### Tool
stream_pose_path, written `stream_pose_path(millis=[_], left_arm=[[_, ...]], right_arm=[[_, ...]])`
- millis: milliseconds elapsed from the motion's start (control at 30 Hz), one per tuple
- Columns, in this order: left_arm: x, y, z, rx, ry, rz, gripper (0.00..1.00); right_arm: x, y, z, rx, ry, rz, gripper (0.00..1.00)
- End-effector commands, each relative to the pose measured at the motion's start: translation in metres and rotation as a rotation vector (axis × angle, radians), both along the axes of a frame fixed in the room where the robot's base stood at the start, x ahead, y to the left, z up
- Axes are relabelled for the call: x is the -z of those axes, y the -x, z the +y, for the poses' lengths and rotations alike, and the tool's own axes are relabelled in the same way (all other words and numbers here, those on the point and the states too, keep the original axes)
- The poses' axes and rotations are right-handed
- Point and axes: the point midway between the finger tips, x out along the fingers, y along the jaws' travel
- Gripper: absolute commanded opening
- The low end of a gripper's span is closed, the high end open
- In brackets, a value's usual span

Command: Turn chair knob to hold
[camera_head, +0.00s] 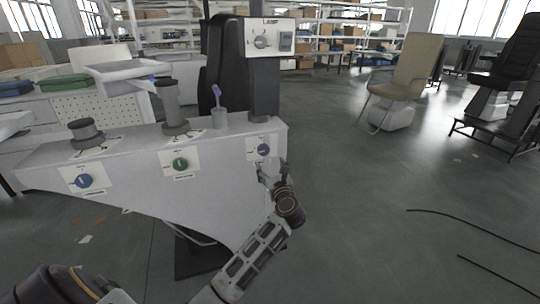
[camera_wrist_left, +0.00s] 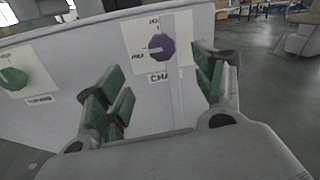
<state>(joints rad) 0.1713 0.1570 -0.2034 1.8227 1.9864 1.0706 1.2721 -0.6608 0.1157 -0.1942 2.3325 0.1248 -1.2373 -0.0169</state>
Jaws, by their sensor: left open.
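The chair knob is a purple dial (camera_head: 263,150) on a white plate at the right end of the grey console's front (camera_head: 140,205). In the left wrist view the purple knob (camera_wrist_left: 160,47) has a label under it starting "CHA", with small position marks above and to its left, too blurred to read surely. My left gripper (camera_head: 272,172) is just below the knob in the head view. In the wrist view its green-padded fingers (camera_wrist_left: 165,88) are spread wide and empty, with the knob beyond them, apart from both. My right gripper is not in view.
A green knob (camera_head: 180,164) and a blue knob (camera_head: 84,181) sit farther left on the console. A cup-like holder (camera_head: 219,118) and a column (camera_head: 170,100) stand on top. A dark post carries a lamp panel (camera_head: 272,38). Open floor lies to the right, with a beige chair (camera_head: 405,80).

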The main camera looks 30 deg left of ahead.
Motion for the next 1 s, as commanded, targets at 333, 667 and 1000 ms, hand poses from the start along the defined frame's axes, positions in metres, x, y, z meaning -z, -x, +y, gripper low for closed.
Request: stream_pose_path(millis=[333,667,1000], left_arm=[[0.000,0.001,0.000,-0.002,0.019,-0.008,0.69],[0.000,-0.002,0.003,-0.001,0.017,-0.009,0.69],[0.000,-0.022,0.022,-0.002,0.016,-0.010,0.69]], right_arm=[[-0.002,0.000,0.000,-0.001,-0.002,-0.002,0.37],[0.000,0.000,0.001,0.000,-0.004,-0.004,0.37],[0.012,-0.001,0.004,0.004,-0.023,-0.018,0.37]])
